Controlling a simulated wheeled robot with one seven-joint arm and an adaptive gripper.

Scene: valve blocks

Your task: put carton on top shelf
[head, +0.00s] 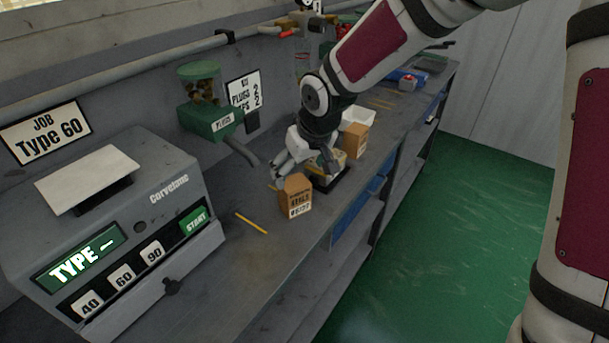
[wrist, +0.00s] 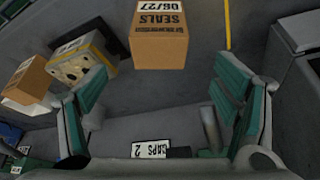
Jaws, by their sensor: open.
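A brown carton (head: 295,196) with a printed label stands upright on the bench; in the wrist view the carton (wrist: 160,36) reads "SEALS 06/27". My gripper (head: 306,165) is open just behind and above it. In the wrist view the gripper's fingers (wrist: 158,82) are spread wide with nothing between them; the carton is beyond the fingertips, apart from them. A second brown carton (head: 356,140) stands farther along the bench and also shows at the left of the wrist view (wrist: 30,80). Shelf space (head: 322,268) shows under the bench top, partly hidden.
A yellow and grey block (wrist: 82,66) sits between the cartons, partly behind my gripper in the head view. A grey machine (head: 130,240) stands left, a yellow pencil (head: 251,224) beside the carton, and a green plugs dispenser (head: 208,120) behind. The green floor (head: 450,230) is clear.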

